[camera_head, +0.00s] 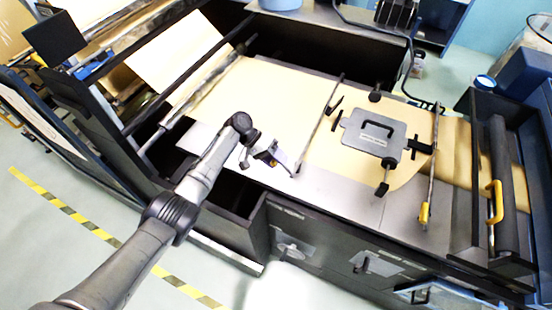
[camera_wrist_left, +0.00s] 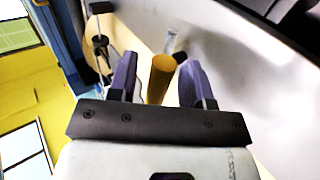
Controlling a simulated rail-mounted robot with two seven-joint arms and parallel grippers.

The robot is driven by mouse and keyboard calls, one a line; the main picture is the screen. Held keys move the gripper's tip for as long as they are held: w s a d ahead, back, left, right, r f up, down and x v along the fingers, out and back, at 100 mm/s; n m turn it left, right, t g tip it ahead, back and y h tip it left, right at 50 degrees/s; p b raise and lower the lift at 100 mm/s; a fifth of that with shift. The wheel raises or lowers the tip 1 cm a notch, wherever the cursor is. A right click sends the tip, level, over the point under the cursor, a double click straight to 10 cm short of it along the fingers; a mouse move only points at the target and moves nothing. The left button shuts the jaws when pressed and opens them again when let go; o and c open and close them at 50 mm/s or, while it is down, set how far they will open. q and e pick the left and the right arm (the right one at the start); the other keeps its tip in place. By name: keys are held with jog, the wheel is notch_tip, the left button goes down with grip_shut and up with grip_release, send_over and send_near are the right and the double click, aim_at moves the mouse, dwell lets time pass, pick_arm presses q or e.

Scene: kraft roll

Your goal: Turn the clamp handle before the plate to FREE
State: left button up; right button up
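The plate (camera_head: 372,132) is a grey square with a black handle, lying on the brown paper to the right. A slim clamp bar (camera_head: 320,122) crosses the paper just left of it. My left gripper (camera_head: 277,160) is near the front end of that bar. In the left wrist view, an orange-yellow handle (camera_wrist_left: 161,79) stands between my two purple fingers (camera_wrist_left: 158,82). The fingers are apart, with a gap on the left and a narrower one on the right. In the head view the gripper mostly hides this handle. No FREE mark is readable. My right gripper is out of view.
A second clamp bar with a yellow handle (camera_head: 424,213) stands right of the plate. Another yellow handle (camera_head: 495,201) is by the dark roller (camera_head: 505,175) at far right. Brown paper (camera_head: 245,95) is bare behind my gripper.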

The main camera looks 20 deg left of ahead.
pick_arm(q)
jog(key=shift+a, duration=0.15)
jog(key=s+b+v, duration=0.1)
jog(key=b+v, duration=0.1)
jog(key=v, duration=1.1)
jog(key=shift+w+a+r, duration=0.2)
jog(key=shift+w+r, duration=0.1)
jog(key=shift+w, duration=0.15)
